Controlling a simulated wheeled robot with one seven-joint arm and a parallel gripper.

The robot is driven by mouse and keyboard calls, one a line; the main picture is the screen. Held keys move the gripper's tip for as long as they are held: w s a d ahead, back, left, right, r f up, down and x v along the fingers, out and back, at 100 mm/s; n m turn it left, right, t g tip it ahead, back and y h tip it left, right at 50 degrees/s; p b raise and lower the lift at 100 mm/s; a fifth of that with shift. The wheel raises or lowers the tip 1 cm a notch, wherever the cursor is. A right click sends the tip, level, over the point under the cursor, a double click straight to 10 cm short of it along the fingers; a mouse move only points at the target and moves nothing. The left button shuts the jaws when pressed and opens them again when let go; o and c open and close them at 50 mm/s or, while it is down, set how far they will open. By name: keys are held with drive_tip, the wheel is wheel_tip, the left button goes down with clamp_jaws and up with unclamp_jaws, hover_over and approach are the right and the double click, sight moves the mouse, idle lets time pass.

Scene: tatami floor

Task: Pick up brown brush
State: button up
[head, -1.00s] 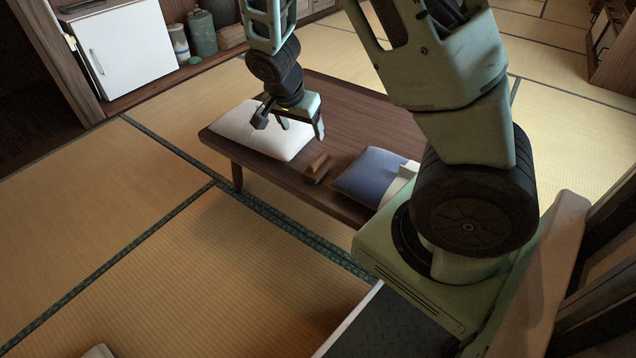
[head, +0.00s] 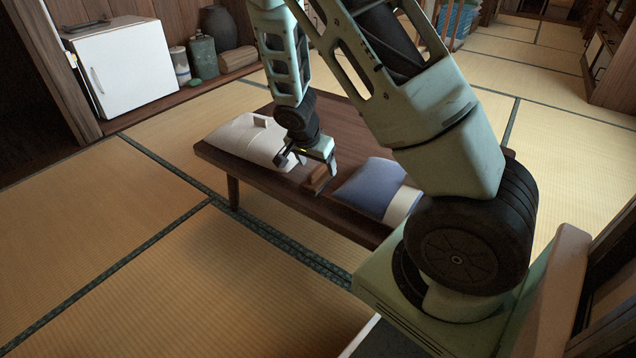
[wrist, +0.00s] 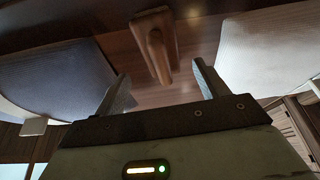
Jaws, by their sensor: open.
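The brown brush (head: 318,178) lies on the low wooden table (head: 262,176), near its front edge, between a white cushion and a blue cushion. In the wrist view the brush (wrist: 154,46) shows its handle pointing toward the space between the fingers. My gripper (head: 312,170) is open and empty, just above the brush and close to it. In the wrist view the two fingers of my gripper (wrist: 160,88) stand apart on either side of the brush's near end. Whether a finger touches the brush I cannot tell.
The white cushion (head: 238,139) lies left of the brush. The blue cushion (head: 366,186) lies right of it, with a white object (head: 402,204) at its edge. A white cabinet (head: 125,68) and several jars stand at the back left. The tatami floor in front is clear.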

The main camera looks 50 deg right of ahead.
sight(318, 168)
drive_tip(key=shift+b+x, duration=1.55)
drive_tip(key=shift+x, duration=1)
drive_tip(key=shift+w+d+r, duration=0.1)
drive_tip(key=shift+w, duration=0.1)
drive_tip(key=shift+f, duration=0.3)
drive_tip(key=c, duration=1.1)
